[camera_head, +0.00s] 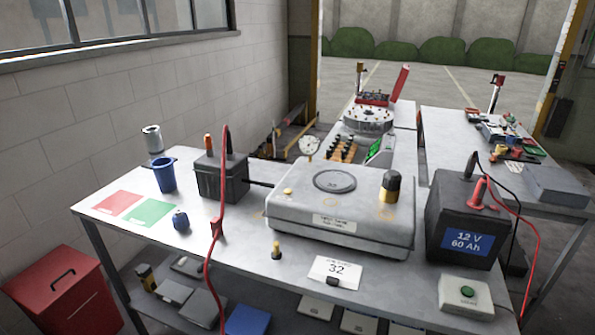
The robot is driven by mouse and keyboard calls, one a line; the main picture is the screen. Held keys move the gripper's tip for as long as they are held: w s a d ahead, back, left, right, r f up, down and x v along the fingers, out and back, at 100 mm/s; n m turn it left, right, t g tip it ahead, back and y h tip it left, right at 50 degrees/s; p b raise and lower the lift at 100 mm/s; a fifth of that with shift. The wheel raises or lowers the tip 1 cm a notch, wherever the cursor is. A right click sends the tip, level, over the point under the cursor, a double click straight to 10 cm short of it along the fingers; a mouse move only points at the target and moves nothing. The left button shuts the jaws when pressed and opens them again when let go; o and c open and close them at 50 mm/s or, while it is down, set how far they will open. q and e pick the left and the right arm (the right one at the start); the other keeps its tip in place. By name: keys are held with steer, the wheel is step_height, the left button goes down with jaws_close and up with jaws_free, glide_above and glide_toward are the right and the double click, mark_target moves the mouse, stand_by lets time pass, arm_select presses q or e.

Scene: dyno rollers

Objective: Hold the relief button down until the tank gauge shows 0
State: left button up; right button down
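A round white gauge (309,145) stands behind the large grey box (295,222) on the front table; its reading is too small to tell. The grey box has a round dark disc (335,180), a small yellow button (288,190) and a black and yellow knob (390,186) on top. A separate pale box (466,299) with a green button (467,291) sits at the table's front right. I cannot tell which of these is the relief button. Neither of my grippers is in view, and nothing is seen touching the buttons.
A 12 V battery (466,220) stands at right with red and black cables. A smaller black battery (221,178), blue cup (164,175), red and green mats (148,212), and a card reading 32 (335,271) are on the table (240,240). A red bin (65,295) stands left.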

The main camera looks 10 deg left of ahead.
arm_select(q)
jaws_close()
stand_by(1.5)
